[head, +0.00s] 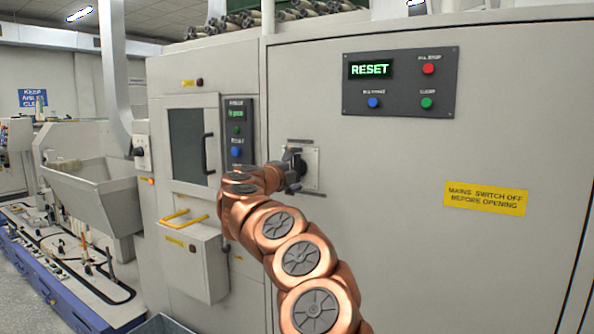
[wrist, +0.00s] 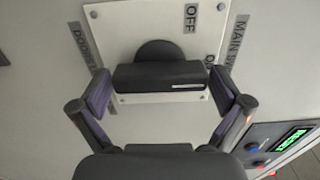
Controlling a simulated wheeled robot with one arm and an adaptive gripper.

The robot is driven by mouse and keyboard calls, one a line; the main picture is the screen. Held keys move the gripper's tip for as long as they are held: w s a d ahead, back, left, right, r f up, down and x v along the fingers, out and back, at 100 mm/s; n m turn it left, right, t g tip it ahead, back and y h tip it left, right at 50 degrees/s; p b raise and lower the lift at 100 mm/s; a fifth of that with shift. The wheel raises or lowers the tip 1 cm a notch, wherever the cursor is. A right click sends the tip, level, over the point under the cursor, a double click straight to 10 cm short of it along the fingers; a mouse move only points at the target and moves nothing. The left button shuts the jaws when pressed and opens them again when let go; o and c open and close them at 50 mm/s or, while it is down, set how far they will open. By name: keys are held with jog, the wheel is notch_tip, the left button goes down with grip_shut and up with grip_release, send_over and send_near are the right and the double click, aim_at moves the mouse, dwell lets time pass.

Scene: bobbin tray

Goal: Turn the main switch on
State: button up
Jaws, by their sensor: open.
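The main switch is a black rotary handle on a pale square plate (head: 312,172) on the machine's large door, partly hidden by my gripper in the head view. In the wrist view the plate (wrist: 130,20) carries the word OFF and another label mostly hidden behind the handle. The black handle bar (wrist: 150,78) lies crosswise, with a light line near its right end. My gripper (wrist: 161,78) is open, one finger on each side of the handle's ends. I cannot tell whether either finger touches it.
A dark panel (head: 390,100) with a lit RESET display and red, blue and green buttons is above right of the switch. A yellow warning label (head: 486,198) is at right. A narrow button panel (head: 237,105) and a door handle (head: 207,153) are at left.

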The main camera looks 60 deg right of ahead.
jog(key=a, duration=1.2)
jog(key=shift+s, duration=0.25)
dwell(0.5)
